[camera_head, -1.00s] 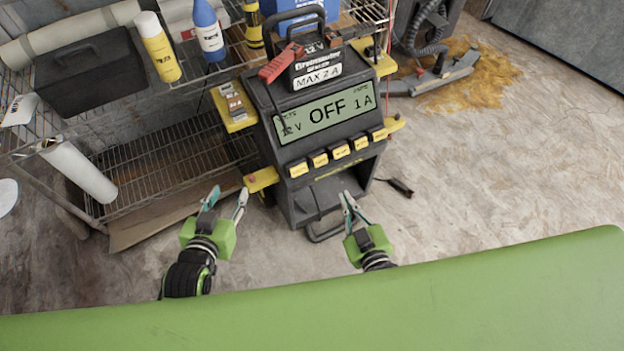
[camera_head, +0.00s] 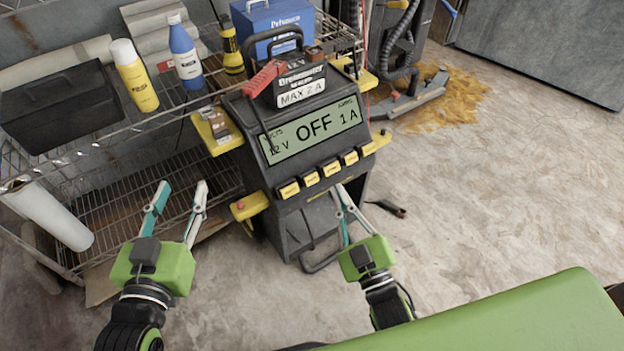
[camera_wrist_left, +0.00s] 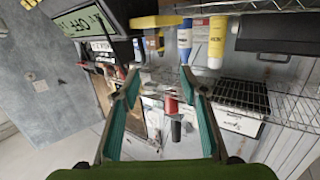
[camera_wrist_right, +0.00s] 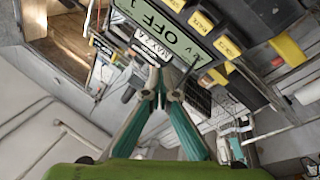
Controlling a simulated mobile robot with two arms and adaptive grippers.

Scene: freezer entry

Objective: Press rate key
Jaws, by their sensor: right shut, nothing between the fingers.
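The black charger (camera_head: 265,125) stands upright on the floor, its screen (camera_head: 312,130) reading 12 V, OFF and 1 A. A slanted row of several yellow keys (camera_head: 331,168) runs below the screen; their labels are too small to read surely. The keys also show in the right wrist view (camera_wrist_right: 228,46). My right gripper (camera_head: 340,188) is shut and empty, its tips just below the middle of the key row; I cannot tell whether they touch the charger. My left gripper (camera_head: 181,187) is open and empty, left of the charger, in front of the wire shelf.
A wire shelf (camera_head: 160,110) at the left holds a yellow bottle (camera_head: 135,78), a blue bottle (camera_head: 185,55) and a black bin (camera_head: 60,108). Yellow brackets (camera_head: 249,206) stick out from the charger's sides. A dark clip (camera_head: 388,208) lies on the floor.

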